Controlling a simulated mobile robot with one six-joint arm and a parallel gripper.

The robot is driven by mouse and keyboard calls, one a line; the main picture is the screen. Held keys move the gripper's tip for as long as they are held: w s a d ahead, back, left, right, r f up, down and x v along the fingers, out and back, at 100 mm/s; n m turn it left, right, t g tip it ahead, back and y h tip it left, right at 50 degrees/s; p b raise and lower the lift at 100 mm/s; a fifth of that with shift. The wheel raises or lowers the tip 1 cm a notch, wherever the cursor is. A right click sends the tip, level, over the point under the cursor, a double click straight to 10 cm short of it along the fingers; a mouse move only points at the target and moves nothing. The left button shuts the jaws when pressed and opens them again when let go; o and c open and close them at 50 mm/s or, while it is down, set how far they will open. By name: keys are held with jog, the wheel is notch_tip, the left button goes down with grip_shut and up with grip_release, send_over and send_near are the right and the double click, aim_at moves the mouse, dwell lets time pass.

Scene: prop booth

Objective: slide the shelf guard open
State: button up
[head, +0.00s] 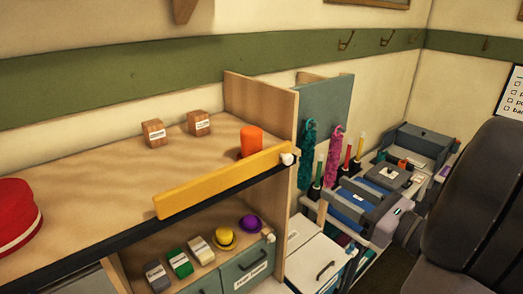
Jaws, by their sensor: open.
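The shelf guard is a yellow bar (222,181) along the front edge of the upper wooden shelf (90,205). A pale knob (288,158) sits at its right end, by the wooden upright. An orange cylinder (251,140) stands on the shelf behind the guard's right part, its lower part partly hidden. My gripper (335,222) appears to the right of and below the knob in the picture, apart from the guard. It is open, with nothing visible between its fingers. Its outline is hard to separate from the clutter behind it.
Two labelled wooden blocks (154,133) and a red round box (15,215) stand on the upper shelf. Small boxes and hats (224,238) lie below. A wooden upright (262,105), hanging scarves (307,155) and candles stand near my gripper; cases crowd the right.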

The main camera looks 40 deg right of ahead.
aim_at(290, 161)
jog(key=w+p, duration=0.1)
jog(key=w, duration=0.4)
jog(key=w+p, duration=0.1)
jog(key=w, duration=0.4)
jog(key=w+a+p, duration=0.1)
jog(key=w, duration=0.3)
jog(key=shift+w, duration=0.4)
jog(key=shift+s, duration=0.1)
jog(key=c, duration=0.3)
grip_shut()
